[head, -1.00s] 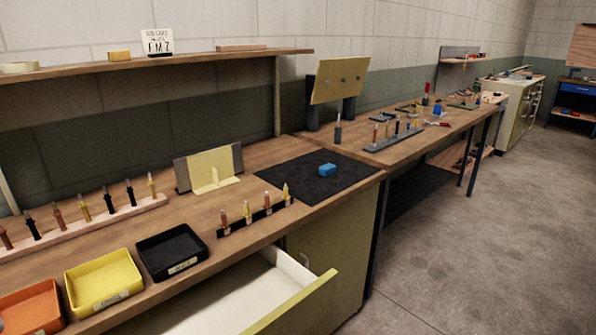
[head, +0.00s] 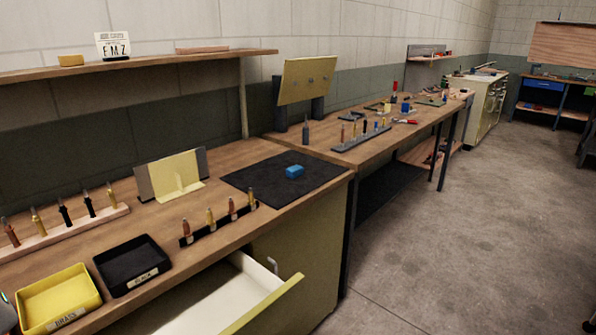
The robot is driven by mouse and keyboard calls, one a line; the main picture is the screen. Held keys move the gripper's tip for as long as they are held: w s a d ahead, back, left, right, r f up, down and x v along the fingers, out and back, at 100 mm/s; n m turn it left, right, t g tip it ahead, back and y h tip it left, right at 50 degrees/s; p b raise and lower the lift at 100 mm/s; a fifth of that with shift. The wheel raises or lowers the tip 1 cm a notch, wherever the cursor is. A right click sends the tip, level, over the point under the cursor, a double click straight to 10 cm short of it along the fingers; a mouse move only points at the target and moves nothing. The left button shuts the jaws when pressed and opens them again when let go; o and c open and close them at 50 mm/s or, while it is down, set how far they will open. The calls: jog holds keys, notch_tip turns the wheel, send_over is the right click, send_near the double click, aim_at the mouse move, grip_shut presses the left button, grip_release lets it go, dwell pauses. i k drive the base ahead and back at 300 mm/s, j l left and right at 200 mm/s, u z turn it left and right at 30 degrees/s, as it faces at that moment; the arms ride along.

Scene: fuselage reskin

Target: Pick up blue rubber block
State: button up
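The blue rubber block (head: 294,172) lies on a black mat (head: 262,182) near the right end of the wooden workbench. Nothing touches it or covers it. My gripper does not show in the head view, so I cannot see its state or place.
An open drawer (head: 268,292) juts out below the bench's front edge. A rack of fasteners (head: 222,222) stands left of the mat, with a yellow panel (head: 172,174) behind it. Black (head: 131,264) and yellow (head: 57,296) trays sit at left. The concrete floor (head: 440,240) at right is clear.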

aim_at(296, 171)
jog(key=i+l+z, duration=0.1)
jog(key=i+l, duration=0.2)
jog(key=i, duration=0.15)
jog(key=i+l, duration=0.25)
jog(key=i, duration=0.15)
jog(key=i+l, duration=0.15)
jog(key=i, duration=0.25)
jog(key=i+l, duration=0.15)
jog(key=i, duration=0.3)
jog(key=j, duration=0.3)
jog(key=i+z, duration=0.05)
jog(key=i, duration=0.05)
